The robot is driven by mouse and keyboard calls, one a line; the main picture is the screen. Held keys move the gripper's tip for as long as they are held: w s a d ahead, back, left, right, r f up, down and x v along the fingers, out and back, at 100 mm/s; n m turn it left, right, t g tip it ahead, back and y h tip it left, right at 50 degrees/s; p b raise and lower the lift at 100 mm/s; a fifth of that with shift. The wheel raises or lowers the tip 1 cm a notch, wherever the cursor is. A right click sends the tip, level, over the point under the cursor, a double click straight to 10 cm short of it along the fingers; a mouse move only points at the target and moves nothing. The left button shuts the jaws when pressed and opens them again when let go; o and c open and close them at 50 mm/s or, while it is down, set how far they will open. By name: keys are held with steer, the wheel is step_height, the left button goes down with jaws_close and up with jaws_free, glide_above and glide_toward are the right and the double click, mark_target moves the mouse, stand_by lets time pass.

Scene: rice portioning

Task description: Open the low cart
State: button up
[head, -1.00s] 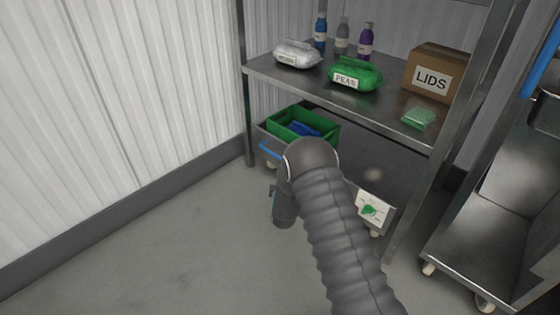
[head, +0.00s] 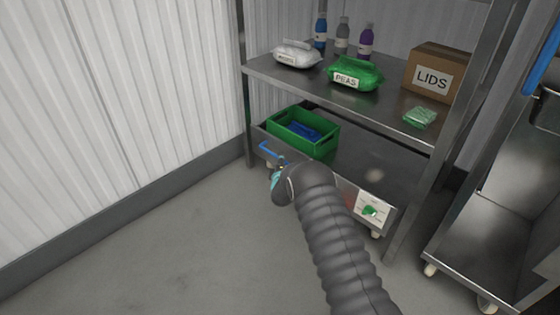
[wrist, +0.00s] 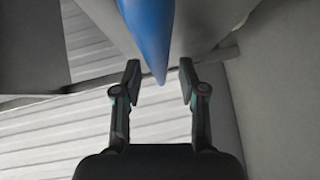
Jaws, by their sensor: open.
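The low cart (head: 355,160) stands under the steel shelf, with a blue handle (head: 268,150) at the left of its front. A white panel with a green mark (head: 370,210) is on the right of its front. My gripper (head: 279,166) is just in front of the handle, partly hidden behind my arm in the head view. In the wrist view the blue handle (wrist: 148,30) shows large, its tapered end pointing to the gap between the open fingers of my gripper (wrist: 160,82). I cannot tell whether they touch it.
A green crate (head: 315,145) with blue items stands in the cart's left part. The shelf (head: 300,80) above holds bags, bottles and a LIDS box (head: 440,72). Another steel cart (head: 470,220) is at the right. The floor (head: 180,250) in front is clear.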

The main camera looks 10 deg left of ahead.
steer(key=shift+w+a+f, duration=0.1)
steer(key=shift+w, duration=0.8)
jaws_close()
